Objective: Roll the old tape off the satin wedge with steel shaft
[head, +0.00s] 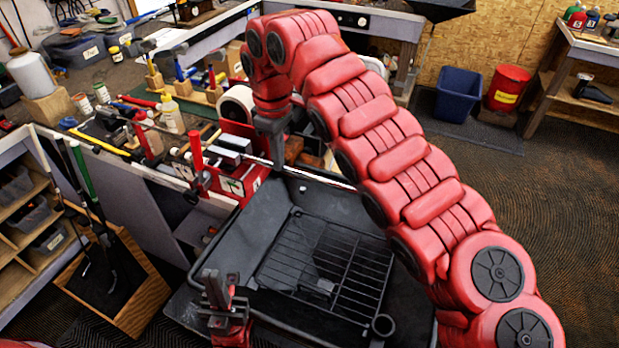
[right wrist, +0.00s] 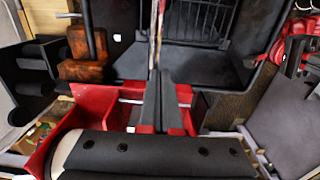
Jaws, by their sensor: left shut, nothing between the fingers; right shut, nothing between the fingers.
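A thin pale shaft (head: 325,179) runs from the red vise (head: 233,178) out over the dark tray of the wash stand (head: 335,215). In the right wrist view the shaft (right wrist: 157,35) looks brown and whitish, like worn tape. The club's head is not clearly visible. My right gripper (head: 277,158) points down at the shaft beside the vise; its shut fingers (right wrist: 165,100) lie at the shaft's near end in the wrist view. Whether they touch it I cannot tell. My left gripper (head: 216,292) is shut and empty, low at the tray's front left corner.
A wire rack (head: 325,265) lies in the tray. The bench behind holds hammers, a white bottle (head: 171,113) and a tape roll (head: 236,103). Clubs stand in a wooden box (head: 145,290) at left. A blue bin (head: 459,93) and red bin (head: 507,87) stand at the back.

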